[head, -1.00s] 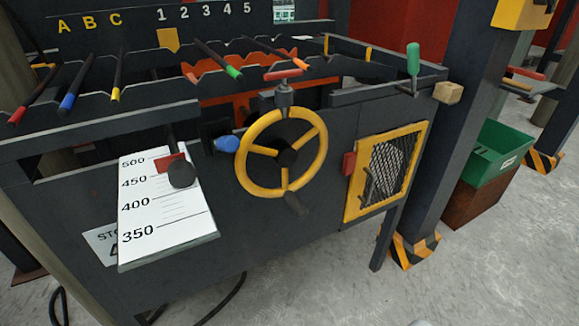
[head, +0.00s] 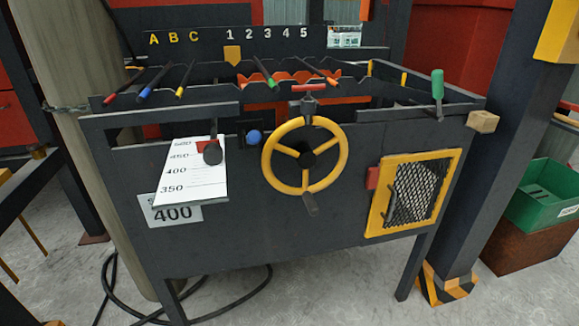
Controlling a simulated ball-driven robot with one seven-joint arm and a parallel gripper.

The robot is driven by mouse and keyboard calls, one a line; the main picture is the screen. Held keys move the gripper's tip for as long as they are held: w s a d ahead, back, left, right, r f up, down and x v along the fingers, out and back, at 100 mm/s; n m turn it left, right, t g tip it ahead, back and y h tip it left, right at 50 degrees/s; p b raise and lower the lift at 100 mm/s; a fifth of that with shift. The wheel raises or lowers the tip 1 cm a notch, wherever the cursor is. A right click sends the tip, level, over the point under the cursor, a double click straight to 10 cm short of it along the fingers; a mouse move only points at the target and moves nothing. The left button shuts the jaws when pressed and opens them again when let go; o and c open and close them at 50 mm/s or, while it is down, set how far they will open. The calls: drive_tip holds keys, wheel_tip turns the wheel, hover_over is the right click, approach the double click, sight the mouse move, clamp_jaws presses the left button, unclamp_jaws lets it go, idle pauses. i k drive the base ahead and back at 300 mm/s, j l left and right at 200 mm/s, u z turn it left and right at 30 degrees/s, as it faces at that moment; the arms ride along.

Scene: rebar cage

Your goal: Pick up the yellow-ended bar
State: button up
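The yellow-ended bar (head: 186,77) is a dark rod with a yellow near tip. It lies on the rack at the back left of the machine, below the letter C. A red-ended bar (head: 122,88) and a blue-ended bar (head: 154,82) lie to its left, below A and B. A green-ended bar (head: 264,72) and an orange-ended bar (head: 319,71) lie further right on the notched rack, below the numbers. My gripper is not in view.
The machine front (head: 240,235) carries a yellow handwheel (head: 338,158), a scale plate (head: 190,183), and a yellow mesh guard (head: 460,165). A green-handled lever (head: 437,84) stands at right. A dark post and green bin (head: 545,200) are further right. A cable lies on the floor.

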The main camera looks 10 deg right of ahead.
sight(177, 96)
drive_tip(key=i+j, duration=0.3)
drive_tip(key=j, duration=0.15)
drive_tip(key=i+j, duration=0.65)
drive_tip(key=j, duration=0.3)
